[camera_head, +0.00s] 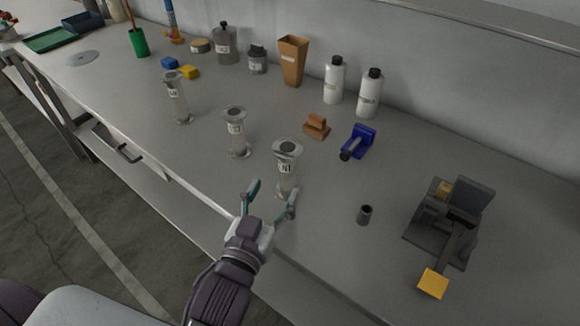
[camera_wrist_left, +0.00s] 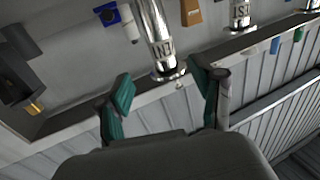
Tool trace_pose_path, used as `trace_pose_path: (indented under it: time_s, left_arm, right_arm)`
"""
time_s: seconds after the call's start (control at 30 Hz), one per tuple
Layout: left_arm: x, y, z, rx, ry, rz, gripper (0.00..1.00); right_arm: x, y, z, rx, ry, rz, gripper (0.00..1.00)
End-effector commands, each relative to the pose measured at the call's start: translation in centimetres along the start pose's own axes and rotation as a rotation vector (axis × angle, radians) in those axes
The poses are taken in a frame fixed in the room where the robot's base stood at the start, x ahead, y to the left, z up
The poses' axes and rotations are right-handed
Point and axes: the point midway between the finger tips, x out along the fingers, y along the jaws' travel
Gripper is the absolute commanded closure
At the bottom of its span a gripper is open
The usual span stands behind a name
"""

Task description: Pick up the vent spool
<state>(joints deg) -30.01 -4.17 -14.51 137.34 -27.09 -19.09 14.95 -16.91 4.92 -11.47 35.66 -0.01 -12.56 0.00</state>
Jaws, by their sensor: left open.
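Three flanged, silvery-grey spools with white labels stand upright on the bench in the head view: a near one (camera_head: 286,155), a middle one (camera_head: 236,125) and a far one (camera_head: 177,95). My left gripper (camera_head: 272,194) is open and empty at the bench's front edge, at the near spool's foot. In the left wrist view, the near spool (camera_wrist_left: 156,30) stands just beyond the open fingers (camera_wrist_left: 160,76), with no grip on it. My right gripper is not in view.
A small dark cylinder (camera_head: 365,214) and a dark fixture (camera_head: 450,225) with a yellow end stand to the right. A blue clamp-like tool (camera_head: 362,140) and an orange-brown block (camera_head: 316,125) lie behind. White bottles (camera_head: 335,80) and a brown tapered container (camera_head: 293,62) line the back.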

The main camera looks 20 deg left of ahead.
Motion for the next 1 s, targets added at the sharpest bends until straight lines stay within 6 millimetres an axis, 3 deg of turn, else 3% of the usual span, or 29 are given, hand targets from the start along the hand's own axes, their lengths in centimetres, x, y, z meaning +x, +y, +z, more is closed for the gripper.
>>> trace_pose_path:
  time_s: [0.2,0.47,0.7,1.0]
  left_arm:
    - [3.6,0.0,0.0,0.002,0.002,0.001,0.33]
    - [5.3,-0.1,0.2,0.001,0.001,0.001,0.33]
    - [8.7,-0.4,0.5,0.002,0.001,0.001,0.33]
    - [9.7,-0.4,0.5,0.000,-0.002,0.002,0.33]
  right_arm:
    - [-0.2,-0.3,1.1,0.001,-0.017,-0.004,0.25]
    - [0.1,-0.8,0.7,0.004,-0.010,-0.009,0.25]
    - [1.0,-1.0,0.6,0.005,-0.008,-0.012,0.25]
    - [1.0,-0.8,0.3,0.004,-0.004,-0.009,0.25]
